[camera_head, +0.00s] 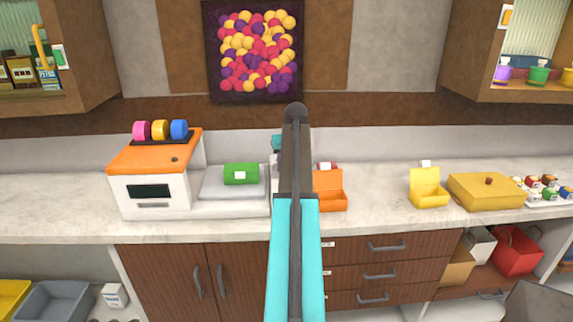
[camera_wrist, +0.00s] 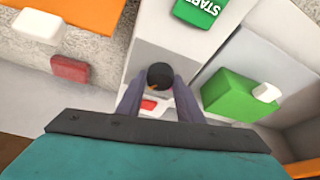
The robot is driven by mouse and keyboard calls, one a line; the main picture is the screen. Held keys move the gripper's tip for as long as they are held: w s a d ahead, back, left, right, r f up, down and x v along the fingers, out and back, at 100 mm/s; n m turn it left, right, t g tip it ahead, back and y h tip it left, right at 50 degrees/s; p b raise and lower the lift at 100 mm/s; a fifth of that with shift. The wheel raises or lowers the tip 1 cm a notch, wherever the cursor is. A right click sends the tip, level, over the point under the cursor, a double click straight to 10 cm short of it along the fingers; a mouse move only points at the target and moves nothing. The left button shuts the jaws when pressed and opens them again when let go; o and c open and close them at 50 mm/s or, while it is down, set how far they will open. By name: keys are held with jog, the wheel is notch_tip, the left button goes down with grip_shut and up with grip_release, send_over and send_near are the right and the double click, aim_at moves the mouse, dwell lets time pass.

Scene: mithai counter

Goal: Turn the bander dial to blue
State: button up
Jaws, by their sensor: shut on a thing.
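In the wrist view, my gripper (camera_wrist: 158,88) is shut on a small dark round dial (camera_wrist: 160,73), one finger on each side. The dial sits on a white machine (camera_wrist: 165,40), which I take to be the bander. A green START plate (camera_wrist: 199,10) is on the same machine. A red patch (camera_wrist: 148,103) shows just below the dial, partly covered by my fingers. I see no blue mark, and I cannot tell where the dial points. In the head view, my arm hides the gripper and the dial; only a pale strip of the machine (camera_head: 275,165) shows beside it.
A green box (camera_head: 241,174) on a grey plate is left of my arm; it also shows in the wrist view (camera_wrist: 240,95). An orange-topped machine (camera_head: 155,180) stands farther left. An open orange box (camera_head: 330,190) and a yellow box (camera_head: 428,188) stand right.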

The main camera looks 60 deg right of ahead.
jog(key=shift+m+g+h, duration=0.4)
jog(key=shift+m, duration=1)
jog(key=o, duration=1.1)
jog(key=shift+d, duration=0.1)
jog(key=shift+c, duration=0.2)
jog(key=shift+r, duration=0.1)
jog(key=shift+a+r, duration=0.25)
jog(key=shift+r, duration=0.1)
jog(key=b+v, duration=0.2)
jog(key=v, duration=1)
jog(key=shift+r, duration=0.4)
jog(key=shift+s, duration=0.1)
